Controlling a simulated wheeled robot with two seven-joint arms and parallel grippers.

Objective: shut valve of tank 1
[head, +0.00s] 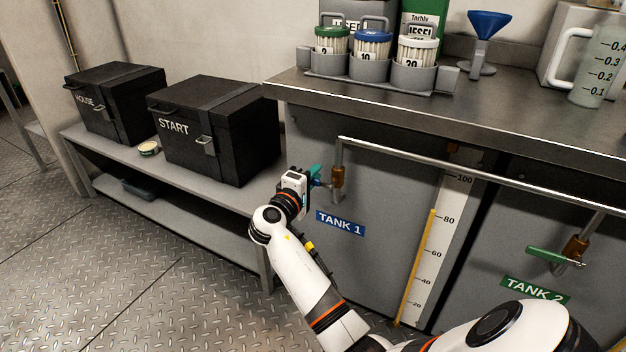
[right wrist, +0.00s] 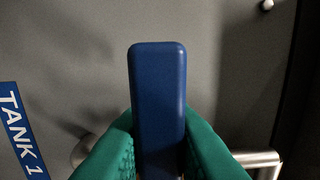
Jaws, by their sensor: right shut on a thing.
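In the head view the right gripper (head: 316,173) reaches the valve from the left and is shut on the handle. The gripper hides most of the handle there, so I cannot tell its angle to the pipe. My left gripper is not in view.
A second valve with a green handle (head: 553,257) sits above the TANK 2 label (head: 534,289). A steel pipe (head: 450,170) runs along the tank fronts under the counter edge (head: 420,112). Black boxes (head: 215,130) stand on a low bench (head: 110,150) to the left.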

